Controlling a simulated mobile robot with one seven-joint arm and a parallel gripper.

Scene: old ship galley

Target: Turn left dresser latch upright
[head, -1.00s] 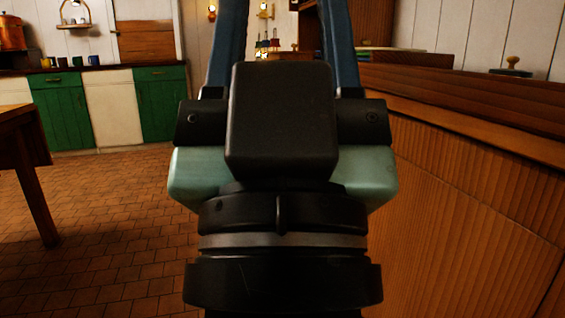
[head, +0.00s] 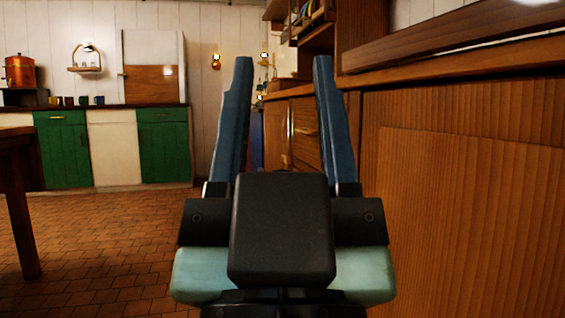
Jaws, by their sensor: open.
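My gripper (head: 283,62) points away from me in the middle of the view. Its two blue fingers stand apart with nothing between them. A wooden dresser (head: 278,125) with panelled doors stands ahead, seen at a steep angle behind and between the fingers. A small brass fitting (head: 305,131), perhaps a latch, shows on a door and looks roughly level. A second small brass fitting (head: 287,160) shows lower down, partly behind my gripper. I cannot tell which is the left latch. The gripper is apart from both.
A large wooden counter (head: 460,200) fills the right side, close to my gripper. A wooden table (head: 18,200) stands at the left edge. Green cabinets (head: 163,145) line the back wall. The tiled floor (head: 110,245) between is clear.

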